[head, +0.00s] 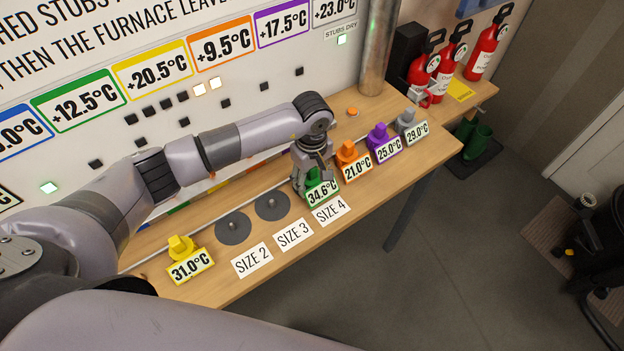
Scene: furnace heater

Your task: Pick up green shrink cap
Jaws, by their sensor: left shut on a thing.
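The green shrink cap (318,177) stands on the wooden bench behind a green-framed label reading 34.6°C, just above the SIZE 4 card. My left gripper (311,172) reaches down over it from above and is shut on it. The fingers and wrist hide much of the cap. I cannot tell whether the cap is lifted off the bench. My right gripper is not in view.
An orange cap (347,152), a purple cap (379,134) and a grey cap (406,118) stand to the right; a yellow cap (181,247) stands at the left. Dark discs (233,228) lie between. A metal pipe (381,45) rises behind the bench.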

